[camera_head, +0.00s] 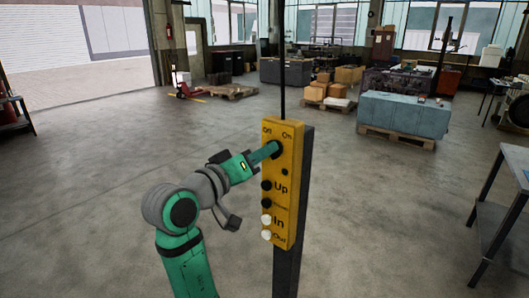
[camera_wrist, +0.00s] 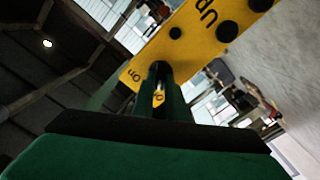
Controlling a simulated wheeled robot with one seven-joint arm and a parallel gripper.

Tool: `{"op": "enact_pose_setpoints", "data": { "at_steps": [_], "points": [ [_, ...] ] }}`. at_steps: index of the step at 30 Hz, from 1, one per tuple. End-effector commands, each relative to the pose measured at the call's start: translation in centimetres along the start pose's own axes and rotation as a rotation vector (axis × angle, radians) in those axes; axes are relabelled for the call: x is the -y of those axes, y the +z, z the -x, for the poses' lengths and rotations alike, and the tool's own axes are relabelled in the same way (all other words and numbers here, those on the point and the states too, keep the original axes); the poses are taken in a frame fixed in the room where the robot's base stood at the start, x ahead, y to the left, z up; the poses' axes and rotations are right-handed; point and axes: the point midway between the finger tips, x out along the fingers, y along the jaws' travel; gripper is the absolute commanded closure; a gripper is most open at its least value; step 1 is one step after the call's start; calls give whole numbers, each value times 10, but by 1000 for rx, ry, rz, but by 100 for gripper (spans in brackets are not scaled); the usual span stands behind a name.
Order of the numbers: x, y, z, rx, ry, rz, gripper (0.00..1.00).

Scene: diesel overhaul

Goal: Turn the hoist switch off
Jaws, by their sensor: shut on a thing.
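The yellow hoist control box (camera_head: 291,168) stands upright on a dark post, with "Off" and "On" marked at its top. The hoist switch (camera_head: 278,149) is a dark round knob below these marks, mostly covered by my gripper. My gripper (camera_head: 269,152) reaches in from the left and is shut on the switch. In the wrist view, the yellow face (camera_wrist: 193,42) appears tilted and my fingers (camera_wrist: 165,88) meet the dark knob. Which mark the switch points to cannot be told.
Black and white buttons, including "Up" (camera_head: 266,185), "In" and "Out" (camera_head: 266,235), run down the box below the switch. A metal table (camera_head: 489,215) stands at the right. A blue-covered block (camera_head: 402,113) on a pallet stands behind. The floor to the left is clear.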

Motion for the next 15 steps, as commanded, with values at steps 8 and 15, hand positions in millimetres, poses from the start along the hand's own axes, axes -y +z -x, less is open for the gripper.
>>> {"op": "enact_pose_setpoints", "data": {
  "at_steps": [8, 15],
  "points": [
    [1, 3, 0, 8, -1, 120, 100],
    [1, 3, 0, 8, -1, 154, 100]
  ]
}}
